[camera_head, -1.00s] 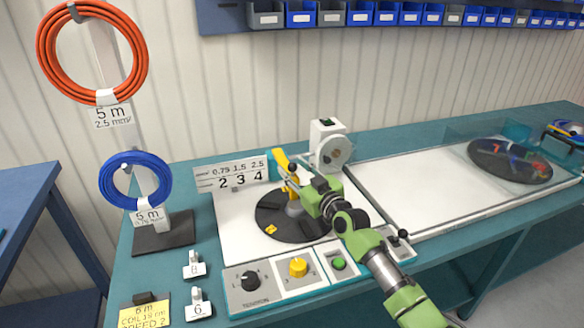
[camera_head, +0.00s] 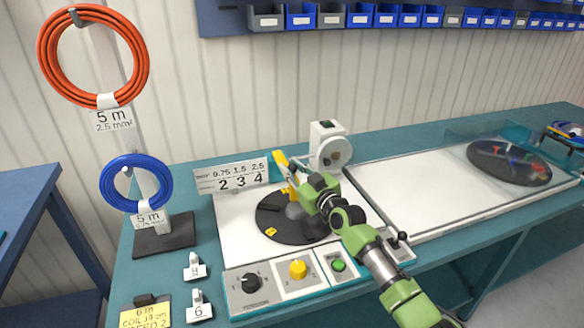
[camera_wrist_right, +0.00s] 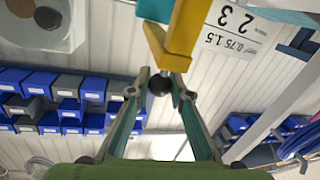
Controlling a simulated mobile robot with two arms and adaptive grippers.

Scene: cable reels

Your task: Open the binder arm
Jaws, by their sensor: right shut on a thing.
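The yellow binder arm (camera_head: 281,160) stands up over the black round plate (camera_head: 270,228) of the coiling machine. In the right wrist view the yellow arm (camera_wrist_right: 189,32) comes down from the top, with a black ball knob (camera_wrist_right: 160,84) at its end. My right gripper (camera_wrist_right: 160,88) has its two fingers on either side of this knob, shut on it. In the head view my right gripper (camera_head: 298,176) reaches the arm from the right and hides its knob. My left gripper is not in view.
A control panel with a black dial (camera_head: 252,283), a yellow knob (camera_head: 298,269) and a green button (camera_head: 338,265) lies in front. A white device (camera_head: 327,148) stands behind the gripper. Orange (camera_head: 52,62) and blue (camera_head: 107,187) cable coils hang at left.

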